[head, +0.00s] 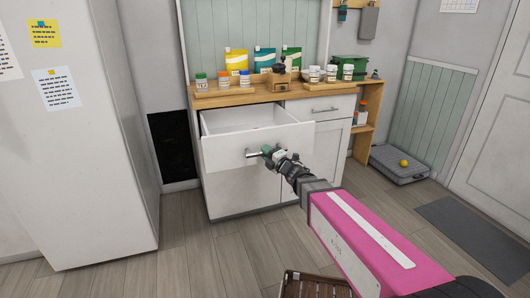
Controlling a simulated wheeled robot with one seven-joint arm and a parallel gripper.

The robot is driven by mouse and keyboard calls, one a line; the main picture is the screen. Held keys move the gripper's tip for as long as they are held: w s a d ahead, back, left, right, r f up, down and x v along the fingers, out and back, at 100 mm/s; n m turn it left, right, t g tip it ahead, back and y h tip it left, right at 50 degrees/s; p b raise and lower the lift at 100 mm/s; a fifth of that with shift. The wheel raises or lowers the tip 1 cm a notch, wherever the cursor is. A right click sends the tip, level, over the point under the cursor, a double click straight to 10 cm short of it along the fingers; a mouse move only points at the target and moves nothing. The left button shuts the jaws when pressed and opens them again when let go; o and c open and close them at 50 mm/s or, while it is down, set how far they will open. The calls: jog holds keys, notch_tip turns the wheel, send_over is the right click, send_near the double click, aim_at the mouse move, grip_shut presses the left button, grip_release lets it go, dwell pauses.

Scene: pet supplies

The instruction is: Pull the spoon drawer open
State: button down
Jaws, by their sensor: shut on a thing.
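The drawer (228,153) is white and stands well out of the left side of the white cabinet, so its inside shows from above. The part of its inside that I can see looks empty; the front panel hides some of the floor. Its bar handle (249,154) sits in the middle of the front panel. My gripper (268,151) is at the right part of this handle and is shut on it. My arm reaches in from the lower right.
A wooden counter (240,98) above holds jars, colored packets and a green box (348,67). A second, shut drawer (322,109) is to the right. A white fridge (85,130) stands at the left. A slatted brown thing (315,285) is at the bottom. Floor before the cabinet is clear.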

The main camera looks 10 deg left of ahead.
jog(key=c, duration=1)
grip_release()
jog(key=shift+o, duration=0.2)
jog(key=v, duration=1)
jog(key=shift+s+d, duration=0.15)
jog(key=shift+d, duration=0.2)
jog(key=shift+f, duration=0.1)
